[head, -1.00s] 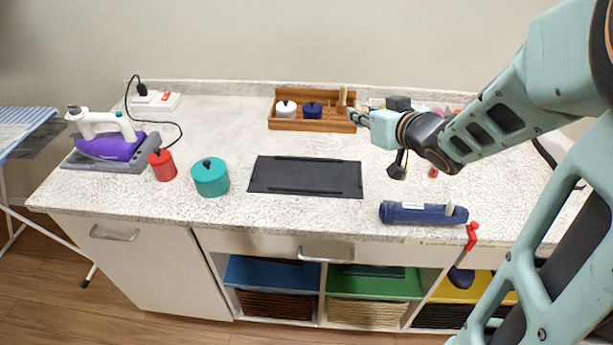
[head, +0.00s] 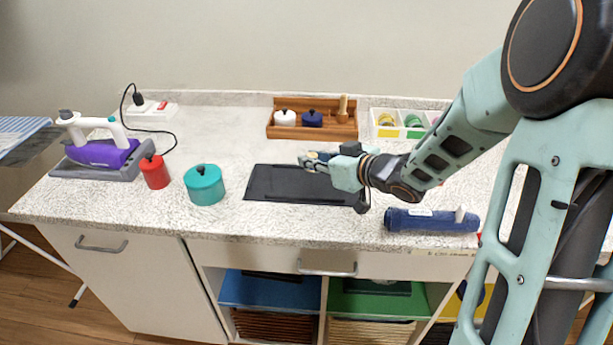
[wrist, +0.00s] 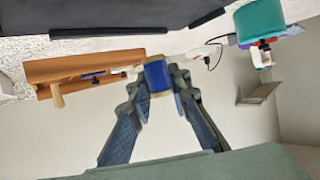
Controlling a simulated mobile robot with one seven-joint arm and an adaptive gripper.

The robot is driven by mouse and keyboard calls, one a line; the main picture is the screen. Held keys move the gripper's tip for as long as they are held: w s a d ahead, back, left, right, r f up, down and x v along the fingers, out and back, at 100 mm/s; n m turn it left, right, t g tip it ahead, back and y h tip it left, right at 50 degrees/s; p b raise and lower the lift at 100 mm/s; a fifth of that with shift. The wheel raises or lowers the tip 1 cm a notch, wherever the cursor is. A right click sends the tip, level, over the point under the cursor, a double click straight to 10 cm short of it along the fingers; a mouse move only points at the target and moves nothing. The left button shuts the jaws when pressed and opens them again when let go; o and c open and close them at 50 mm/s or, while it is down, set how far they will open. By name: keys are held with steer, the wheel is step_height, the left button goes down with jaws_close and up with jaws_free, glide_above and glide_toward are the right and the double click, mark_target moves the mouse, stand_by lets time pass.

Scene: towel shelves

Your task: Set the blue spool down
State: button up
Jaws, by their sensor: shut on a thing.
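My gripper (head: 308,161) is above the black mat (head: 262,188) in the head view, pointing left. In the wrist view my gripper (wrist: 158,78) is shut on the blue spool (wrist: 157,75), which has pale yellowish edges and sits between the fingertips. In the head view the spool is mostly hidden by the fingers. The mat also shows along the top of the wrist view (wrist: 130,14). I cannot tell how high the spool is above the mat.
A wooden rack (head: 290,132) with white and navy lidded pots stands behind. A teal pot (head: 204,186) and red pot (head: 155,172) stand left, near a purple iron (head: 100,152). A blue cylindrical tool (head: 430,220) lies front right. A white divided tray (head: 399,131) is back right.

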mark_target(307, 184)
steer(key=f, duration=0.1)
steer(key=w+a+f, duration=0.1)
steer(key=w+f, duration=0.1)
steer(key=shift+w+a+f+b, duration=0.15)
steer(key=shift+a+f+b, duration=0.1)
steer(key=shift+a+b, duration=0.05)
steer(key=shift+w+f+b, duration=0.1)
steer(key=shift+f+b, duration=0.2)
steer(key=shift+f, duration=1.2)
steer(key=shift+f, duration=0.25)
steer(key=o, duration=0.8)
steer(key=shift+r, duration=0.1)
steer(key=shift+r, duration=0.1)
steer(key=shift+d+r, duration=0.15)
steer(key=shift+r, duration=0.05)
steer(key=p+v, duration=0.1)
steer(key=v, duration=1)
steer(key=shift+s+d+r, duration=0.1)
steer(key=shift+s+d, duration=0.1)
steer(key=shift+s, duration=0.15)
